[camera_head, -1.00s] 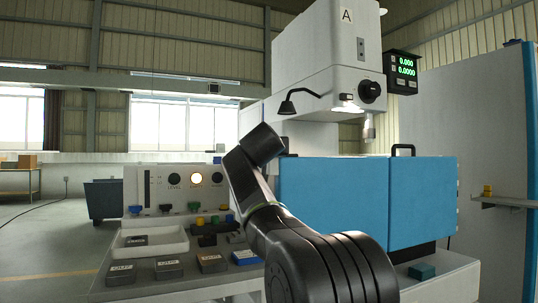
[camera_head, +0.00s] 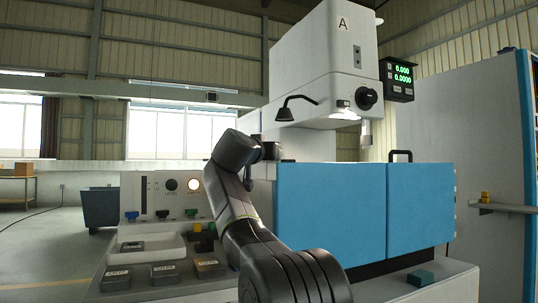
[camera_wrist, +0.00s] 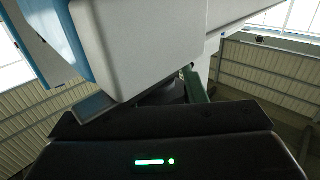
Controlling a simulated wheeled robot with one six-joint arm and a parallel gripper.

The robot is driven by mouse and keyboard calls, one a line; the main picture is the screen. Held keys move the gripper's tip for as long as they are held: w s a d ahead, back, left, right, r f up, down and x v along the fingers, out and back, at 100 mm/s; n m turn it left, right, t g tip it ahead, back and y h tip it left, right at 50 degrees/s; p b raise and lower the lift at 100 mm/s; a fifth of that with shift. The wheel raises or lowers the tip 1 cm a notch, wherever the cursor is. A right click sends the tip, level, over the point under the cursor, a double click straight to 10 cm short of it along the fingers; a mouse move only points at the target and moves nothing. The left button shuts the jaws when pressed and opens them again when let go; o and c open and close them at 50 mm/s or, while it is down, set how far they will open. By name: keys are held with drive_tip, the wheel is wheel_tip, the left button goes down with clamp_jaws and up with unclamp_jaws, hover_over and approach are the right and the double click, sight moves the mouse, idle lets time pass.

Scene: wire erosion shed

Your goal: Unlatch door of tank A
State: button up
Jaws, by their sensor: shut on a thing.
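The blue door of tank A (camera_head: 330,210) is closed on the front of the white machine lettered A. A blue strip also shows in the wrist view (camera_wrist: 68,35), beside a pale rounded block (camera_wrist: 140,45). My gripper (camera_head: 270,151) is at the upper left edge of the tank, partly behind my arm. In the wrist view its dark body fills the bottom, and the jaws (camera_wrist: 185,90) are shut on what appears to be the door latch. The latch is mostly hidden by the jaws and the pale block, so its angle cannot be told.
A control console (camera_head: 160,195) with buttons and labelled blocks stands left of my arm. A black handle (camera_head: 401,155) rises from the tank top. A teal block (camera_head: 420,278) lies on the ledge below the door. A grey cabinet (camera_head: 465,130) stands at the right.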

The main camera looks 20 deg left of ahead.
drive_tip(key=o, duration=1)
drive_tip(key=shift+s, duration=0.1)
drive_tip(key=shift+s, duration=0.1)
drive_tip(key=s, duration=0.9)
drive_tip(key=s+d, duration=0.1)
drive_tip(key=s, duration=0.3)
drive_tip(key=shift+s+b, duration=0.35)
drive_tip(key=shift+w, duration=0.1)
drive_tip(key=w, duration=0.9)
drive_tip(key=w+a, duration=0.1)
drive_tip(key=w, duration=0.3)
drive_tip(key=shift+w+p, duration=0.35)
drive_tip(key=shift+w, duration=0.05)
